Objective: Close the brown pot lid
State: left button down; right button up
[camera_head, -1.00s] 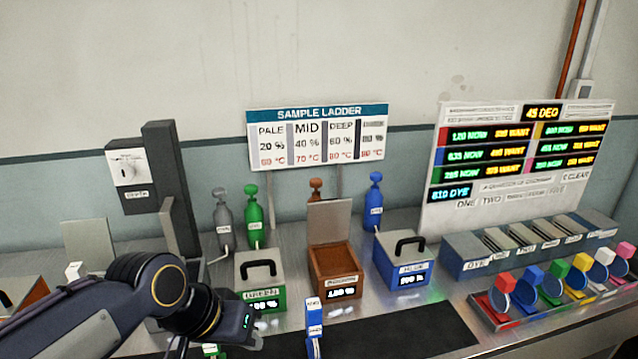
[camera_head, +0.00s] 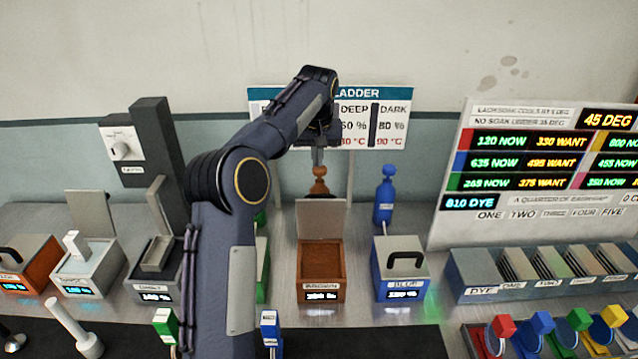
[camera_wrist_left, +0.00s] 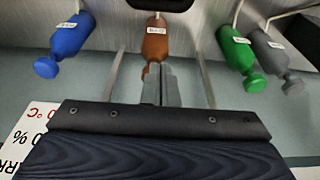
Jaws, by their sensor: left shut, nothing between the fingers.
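My left arm reaches up and over, and my left gripper (camera_head: 318,160) is shut and empty, pointing down above and behind the raised lid, by the brown bottle (camera_head: 319,186). In the left wrist view the shut fingers (camera_wrist_left: 160,85) overlap the brown bottle (camera_wrist_left: 155,42); I cannot tell whether they touch it. My right gripper is not in view.
The blue pot (camera_head: 399,274) with a closed lid stands right of the brown pot, with a blue bottle (camera_head: 385,196) behind. The green pot (camera_head: 263,270) is mostly hidden by my arm. The ladder sign (camera_head: 395,118) is behind the gripper.

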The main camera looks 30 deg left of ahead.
aim_at(320, 212)
pick_arm(q)
notch_tip(320, 212, down, 7)
jog(key=s+d+p, duration=0.1)
jog(key=s, duration=0.1)
dwell(0.4)
jog(key=shift+f, duration=0.1)
